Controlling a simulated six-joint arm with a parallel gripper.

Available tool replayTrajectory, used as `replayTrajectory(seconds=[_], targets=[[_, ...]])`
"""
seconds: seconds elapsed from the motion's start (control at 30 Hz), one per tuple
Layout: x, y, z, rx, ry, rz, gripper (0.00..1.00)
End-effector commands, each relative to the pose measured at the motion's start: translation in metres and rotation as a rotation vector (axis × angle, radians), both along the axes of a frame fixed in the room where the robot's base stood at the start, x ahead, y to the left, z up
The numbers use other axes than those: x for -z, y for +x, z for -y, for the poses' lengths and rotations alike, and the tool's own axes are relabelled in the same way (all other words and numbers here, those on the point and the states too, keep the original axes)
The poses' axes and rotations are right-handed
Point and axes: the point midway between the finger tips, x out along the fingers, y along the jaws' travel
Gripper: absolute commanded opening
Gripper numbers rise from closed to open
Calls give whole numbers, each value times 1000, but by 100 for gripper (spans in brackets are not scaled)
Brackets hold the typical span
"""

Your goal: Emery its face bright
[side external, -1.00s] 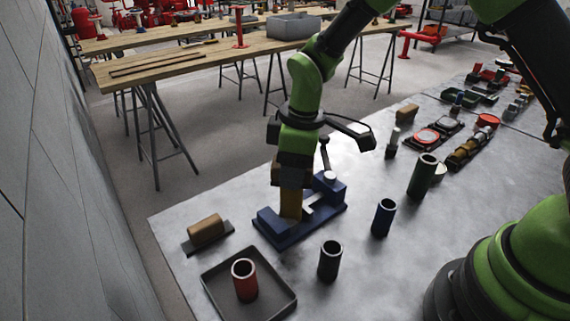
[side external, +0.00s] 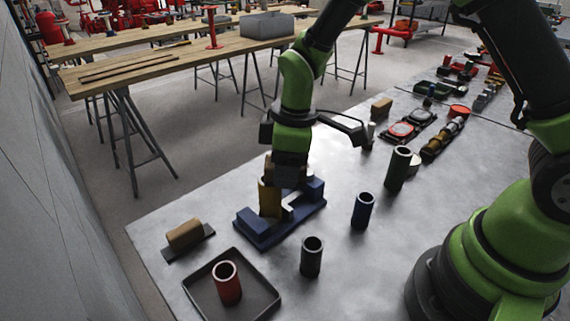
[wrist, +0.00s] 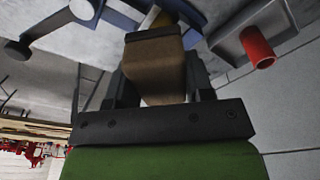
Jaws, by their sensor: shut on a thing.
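My gripper (side external: 284,178) is low over the blue vise (side external: 255,231) on the metal bench. In the wrist view its fingers (wrist: 158,82) are shut on a brown block (wrist: 153,62). A brass-yellow piece (side external: 268,200) stands upright in the vise, right under the gripper. Its top is hidden by the block and gripper. In the wrist view only a sliver of the yellow piece (wrist: 154,16) shows past the block's end. I cannot tell whether block and piece touch.
A tan block on a dark pad (side external: 184,236) lies left of the vise. A dark tray (side external: 262,299) holds a red tube (side external: 228,284).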

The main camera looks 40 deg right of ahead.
Motion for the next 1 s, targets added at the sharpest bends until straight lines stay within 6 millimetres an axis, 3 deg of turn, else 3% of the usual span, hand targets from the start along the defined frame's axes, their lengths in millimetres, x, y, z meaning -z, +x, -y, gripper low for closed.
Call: replayTrajectory(seconds=[0.6,1.0], targets=[[-52,1,0,-1,1,7,29],[-59,1,0,0,1,4,29]])
